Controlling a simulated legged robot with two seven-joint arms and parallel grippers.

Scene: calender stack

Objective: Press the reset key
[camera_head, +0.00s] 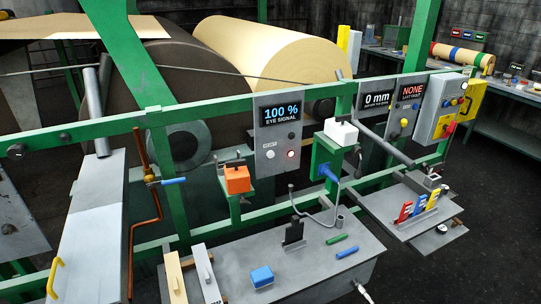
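A grey panel (278,122) on the green rail reads "100 % EYE SIGNAL". Below its display is a small white label (269,145), too small to read surely, with a pale round key (271,154) under it. I cannot tell for sure which of these is the reset key. Nothing covers the panel's face. Neither of my grippers shows in the head view.
An orange box (237,179) on a bracket stands left of the panel, and a white block on a green post (341,133) stands right. A grey bench (310,262) below holds a blue block (262,277) and small tools. Large rolls (272,55) lie behind the rail.

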